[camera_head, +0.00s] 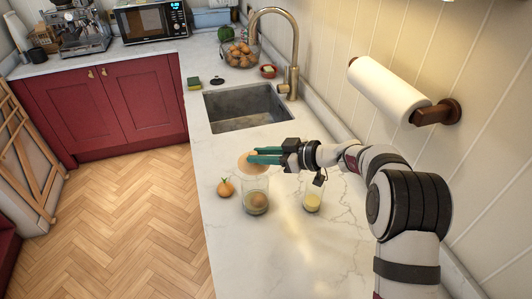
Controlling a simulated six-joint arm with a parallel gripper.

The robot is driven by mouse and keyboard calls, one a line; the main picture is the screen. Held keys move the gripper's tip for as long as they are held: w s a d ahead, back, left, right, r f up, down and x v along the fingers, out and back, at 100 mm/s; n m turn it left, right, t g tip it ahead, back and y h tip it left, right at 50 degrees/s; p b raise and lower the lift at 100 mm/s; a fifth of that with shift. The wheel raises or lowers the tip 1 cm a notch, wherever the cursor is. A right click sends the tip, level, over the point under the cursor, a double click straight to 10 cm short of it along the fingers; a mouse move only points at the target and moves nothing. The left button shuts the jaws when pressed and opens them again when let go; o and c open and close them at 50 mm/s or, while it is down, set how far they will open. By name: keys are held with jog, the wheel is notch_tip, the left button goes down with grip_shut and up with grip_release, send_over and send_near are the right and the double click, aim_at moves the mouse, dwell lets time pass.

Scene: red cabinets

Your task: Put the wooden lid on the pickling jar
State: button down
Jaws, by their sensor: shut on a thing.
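The wooden lid (247,166) is a tan round disc at the fingertips of my gripper (265,156). My gripper reaches in from the right with its green fingers shut on the lid. The pickling jar (255,197) is a clear glass jar standing upright on the white marble counter, with something brownish inside near its bottom. The lid appears above and slightly left of the jar's mouth, tilted towards the camera. I cannot tell whether the lid touches the jar's rim.
An onion (226,187) sits left of the jar. A small glass with pale contents (312,201) stands to its right. The sink (245,107) and faucet (289,60) lie behind. A paper towel roll (388,89) is on the right wall. The front counter is clear.

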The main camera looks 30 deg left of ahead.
jog(key=shift+f, duration=0.1)
jog(key=shift+f, duration=2.65)
jog(key=shift+f, duration=0.8)
jog(key=c, duration=0.6)
grip_release()
jog(key=shift+w, duration=0.1)
send_near(261, 170)
jog(key=d, duration=0.1)
jog(key=w+d+f, duration=0.1)
jog(key=d, duration=0.2)
jog(key=shift+w+d+f, duration=0.2)
jog(key=shift+w+f, duration=0.05)
jog(key=shift+w, duration=0.15)
